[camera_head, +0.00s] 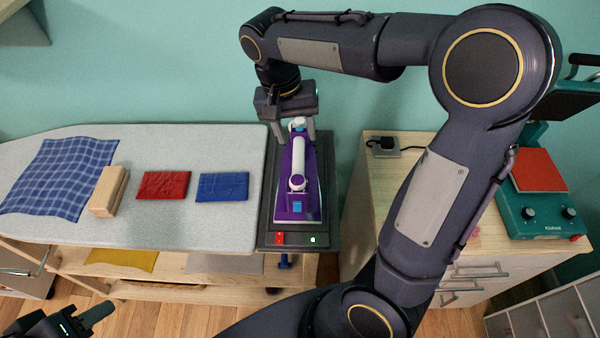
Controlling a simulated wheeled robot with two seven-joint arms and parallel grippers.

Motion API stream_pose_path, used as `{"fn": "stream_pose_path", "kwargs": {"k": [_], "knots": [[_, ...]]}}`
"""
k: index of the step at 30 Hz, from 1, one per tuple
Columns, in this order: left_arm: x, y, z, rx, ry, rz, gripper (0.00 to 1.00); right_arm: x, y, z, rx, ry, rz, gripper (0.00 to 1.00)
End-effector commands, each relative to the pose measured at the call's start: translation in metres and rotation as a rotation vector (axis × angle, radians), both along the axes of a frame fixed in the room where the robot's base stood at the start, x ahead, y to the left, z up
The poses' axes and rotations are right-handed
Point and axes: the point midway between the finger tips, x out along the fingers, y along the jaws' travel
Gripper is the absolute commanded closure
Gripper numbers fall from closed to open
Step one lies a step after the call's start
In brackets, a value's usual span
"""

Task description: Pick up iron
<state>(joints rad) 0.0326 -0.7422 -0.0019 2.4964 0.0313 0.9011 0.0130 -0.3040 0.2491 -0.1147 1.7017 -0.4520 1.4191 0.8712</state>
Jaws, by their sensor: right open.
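The purple iron (311,190) with a white handle rests on a dark grey stand plate (268,215) at the right end of the ironing board. My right gripper (291,132) is over the far end of the iron, pointing down. Its fingers are apart, one on each side of the far end of the handle. I cannot tell whether they touch it. My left gripper (90,318) is at the bottom left corner, low and far from the iron. It is partly cut off by the frame, so its opening is unclear.
On the ironing board (200,140) lie a blue checked cloth (60,175), a wooden block (108,192), a folded red cloth (163,186) and a folded blue cloth (222,187). A wooden cabinet (372,160) with a teal heat press (540,215) stands at right, partly behind my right arm.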

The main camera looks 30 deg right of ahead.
Motion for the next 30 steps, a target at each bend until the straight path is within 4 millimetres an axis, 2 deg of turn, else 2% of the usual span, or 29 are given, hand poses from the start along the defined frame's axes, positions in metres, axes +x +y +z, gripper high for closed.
{"fn": "stream_pose_path", "kwargs": {"k": [10,18,26,30], "knots": [[0.0,0.0,0.003,0.0,0.0,0.0,0.64,0.0,-0.006,-0.036,-0.014,0.008,-0.009,0.52],[0.0,0.0,0.007,0.0,0.0,0.0,0.64,-0.003,-0.012,-0.072,-0.012,0.007,-0.008,0.52],[0.0,0.0,0.007,0.0,0.0,0.0,0.64,-0.002,-0.013,-0.076,-0.011,0.004,-0.008,0.52],[0.0,0.0,0.007,0.0,0.0,0.0,0.64,-0.002,-0.012,-0.076,-0.011,0.004,-0.008,0.67]]}}
